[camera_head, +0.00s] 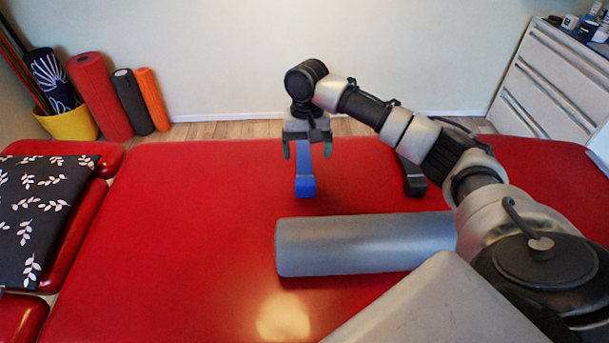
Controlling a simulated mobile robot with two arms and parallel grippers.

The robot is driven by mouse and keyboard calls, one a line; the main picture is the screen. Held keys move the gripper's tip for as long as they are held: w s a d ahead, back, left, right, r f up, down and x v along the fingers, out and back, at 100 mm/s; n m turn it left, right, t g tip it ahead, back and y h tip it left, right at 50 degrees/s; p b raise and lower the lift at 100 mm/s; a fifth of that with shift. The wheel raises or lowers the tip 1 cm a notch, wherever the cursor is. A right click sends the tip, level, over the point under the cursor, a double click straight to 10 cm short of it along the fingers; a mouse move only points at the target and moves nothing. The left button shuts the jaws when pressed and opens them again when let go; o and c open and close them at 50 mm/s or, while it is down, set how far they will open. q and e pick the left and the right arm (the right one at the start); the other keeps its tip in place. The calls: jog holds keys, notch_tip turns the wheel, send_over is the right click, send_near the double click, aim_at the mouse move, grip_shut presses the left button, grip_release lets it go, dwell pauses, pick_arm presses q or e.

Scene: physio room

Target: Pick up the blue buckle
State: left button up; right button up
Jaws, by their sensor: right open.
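A blue buckle (305,180) lies on the red treatment table (200,220), towards its far side. My right gripper (307,150) is above the far end of the buckle, pointing down, with its two fingers apart and nothing seen between them but the buckle below or behind. I cannot tell whether the fingers touch it. The top end of the buckle is partly hidden by the gripper. My left gripper is not in view.
A grey roll (365,243) lies on the table nearer to me. A dark object (412,178) lies right of the buckle, partly behind my right arm. Foam rollers (100,97) stand at the back left, white drawers (550,80) at the back right. The table left of the buckle is clear.

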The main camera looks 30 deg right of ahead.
aim_at(306, 180)
jog(key=f, duration=0.3)
jog(key=shift+s+a+f, duration=0.15)
jog(key=shift+s+f, duration=0.2)
jog(key=shift+f, duration=0.05)
jog(key=shift+s+a+f, duration=0.1)
jog(key=shift+f, duration=0.25)
jog(key=f, duration=0.3)
jog(key=f+b, duration=0.1)
jog(key=f, duration=0.1)
jog(key=shift+a, duration=0.25)
jog(key=shift+f, duration=0.45)
jog(key=c, duration=1)
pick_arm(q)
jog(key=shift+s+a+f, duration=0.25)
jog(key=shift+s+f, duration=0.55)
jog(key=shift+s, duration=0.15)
pick_arm(e)
jog(key=shift+c, duration=0.2)
jog(key=shift+r, duration=0.1)
